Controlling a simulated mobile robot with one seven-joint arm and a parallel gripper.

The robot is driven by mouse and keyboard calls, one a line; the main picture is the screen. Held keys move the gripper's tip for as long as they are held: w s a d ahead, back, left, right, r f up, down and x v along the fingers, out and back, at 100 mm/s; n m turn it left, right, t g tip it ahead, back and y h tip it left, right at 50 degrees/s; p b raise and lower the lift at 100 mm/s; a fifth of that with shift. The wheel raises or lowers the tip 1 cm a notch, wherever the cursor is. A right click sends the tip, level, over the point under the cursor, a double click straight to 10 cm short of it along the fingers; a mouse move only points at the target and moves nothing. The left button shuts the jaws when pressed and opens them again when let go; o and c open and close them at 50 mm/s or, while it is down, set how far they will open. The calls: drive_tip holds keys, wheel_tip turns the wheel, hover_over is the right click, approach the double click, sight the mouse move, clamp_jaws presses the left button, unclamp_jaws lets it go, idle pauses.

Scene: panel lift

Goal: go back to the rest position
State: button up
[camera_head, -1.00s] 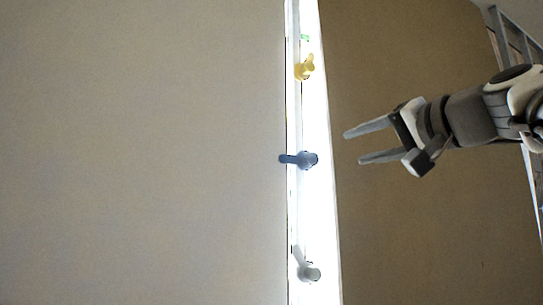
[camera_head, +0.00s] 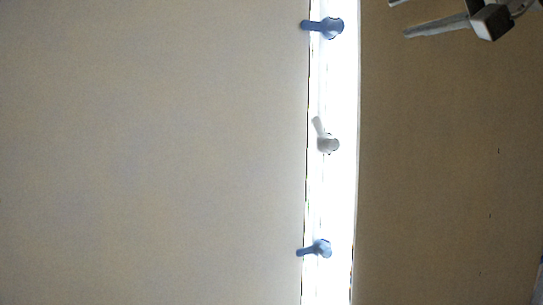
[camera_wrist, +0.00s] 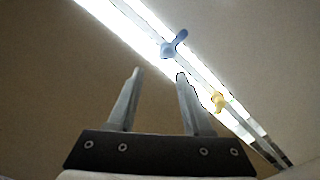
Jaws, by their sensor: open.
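My gripper (camera_wrist: 155,80) is open in the wrist view, with nothing between its two fingers. In the head view only part of my gripper (camera_head: 405,20) shows at the top right edge, to the right of the bright strip and apart from it. The wrist view shows a blue latch handle (camera_wrist: 173,46) and a yellow latch handle (camera_wrist: 218,102) on the strip beyond the fingertips. In the head view a blue handle (camera_head: 325,27), a white handle (camera_head: 326,140) and a lower blue handle (camera_head: 316,249) sit along the strip.
The bright white strip (camera_head: 340,190) runs top to bottom in the head view. A large pale panel (camera_head: 150,150) fills the left and a brown surface (camera_head: 450,170) fills the right. The space right of the strip, below my gripper, looks clear.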

drive_tip(key=s+a+f+n+g+h, duration=0.1)
drive_tip(key=s+a+f+g, duration=0.1)
drive_tip(key=f, duration=0.7)
drive_tip(key=s+a+f+g+h, duration=0.1)
drive_tip(key=a+f+g, duration=0.15)
drive_tip(key=f, duration=0.65)
drive_tip(key=s+a+f+n+g+h, duration=0.1)
drive_tip(key=s+a+f+g, duration=0.1)
drive_tip(key=f, duration=0.8)
drive_tip(key=s+f+n+g+h, duration=0.2)
drive_tip(key=s+f, duration=0.3)
drive_tip(key=f, duration=0.4)
drive_tip(key=s+f+n+g+h, duration=0.15)
drive_tip(key=s+f, duration=0.25)
drive_tip(key=f, duration=0.5)
wheel_tip(320, 180, up, 12)
drive_tip(key=s+p, duration=0.1)
drive_tip(key=p, duration=1.2)
drive_tip(key=shift+r+n+g, duration=0.25)
drive_tip(key=shift+n+g, duration=0.05)
drive_tip(key=shift+n, duration=0.05)
